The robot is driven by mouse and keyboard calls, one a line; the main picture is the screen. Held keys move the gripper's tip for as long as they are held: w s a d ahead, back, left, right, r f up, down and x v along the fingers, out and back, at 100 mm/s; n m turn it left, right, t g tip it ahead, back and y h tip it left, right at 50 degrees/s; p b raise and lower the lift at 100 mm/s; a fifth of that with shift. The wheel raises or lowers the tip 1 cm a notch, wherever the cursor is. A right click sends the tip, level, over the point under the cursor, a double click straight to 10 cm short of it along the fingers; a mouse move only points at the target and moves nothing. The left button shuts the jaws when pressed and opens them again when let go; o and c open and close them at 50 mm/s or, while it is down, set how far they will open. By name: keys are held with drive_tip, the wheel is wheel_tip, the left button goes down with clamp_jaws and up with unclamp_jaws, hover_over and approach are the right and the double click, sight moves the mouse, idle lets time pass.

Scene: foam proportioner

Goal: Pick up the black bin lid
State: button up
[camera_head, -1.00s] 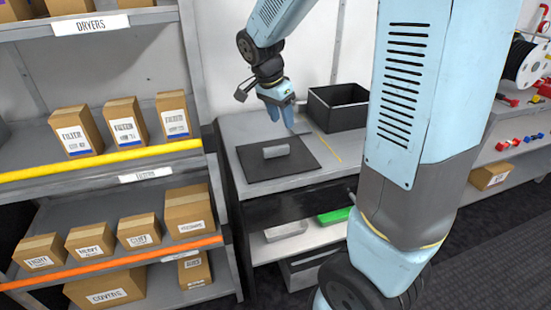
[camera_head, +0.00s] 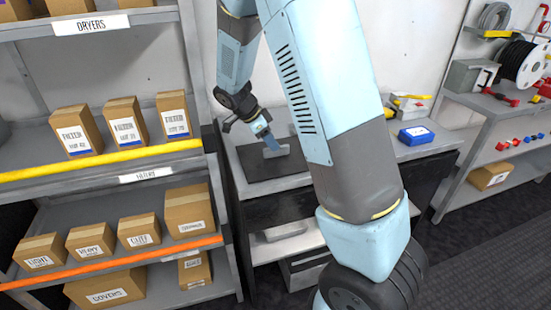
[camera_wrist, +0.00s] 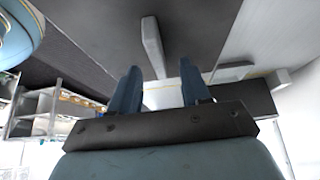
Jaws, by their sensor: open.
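The black bin lid (camera_head: 250,176) lies flat on the bench in the head view, with a light grey bar handle (camera_head: 283,151) on its top. In the wrist view the lid (camera_wrist: 105,38) fills the upper middle, and the handle (camera_wrist: 152,45) stands out from it. My gripper (camera_head: 268,143) is just above the handle in the head view, pointing down. In the wrist view my gripper (camera_wrist: 158,85) is open. The handle's near end lines up with the gap between the blue fingers, and nothing is held. Whether the fingers touch the handle cannot be told.
My arm hides the bench's middle and the black bin in the head view. A blue case (camera_head: 415,135) sits at the bench's right. A shelf with cardboard boxes (camera_head: 124,122) stands close on the left. Another shelf with a wire spool (camera_head: 524,62) is at right.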

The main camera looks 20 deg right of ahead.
sight(276, 153)
drive_tip(key=shift+x, duration=2.2)
drive_tip(key=shift+s, duration=0.15)
drive_tip(key=shift+c, duration=0.5)
clamp_jaws()
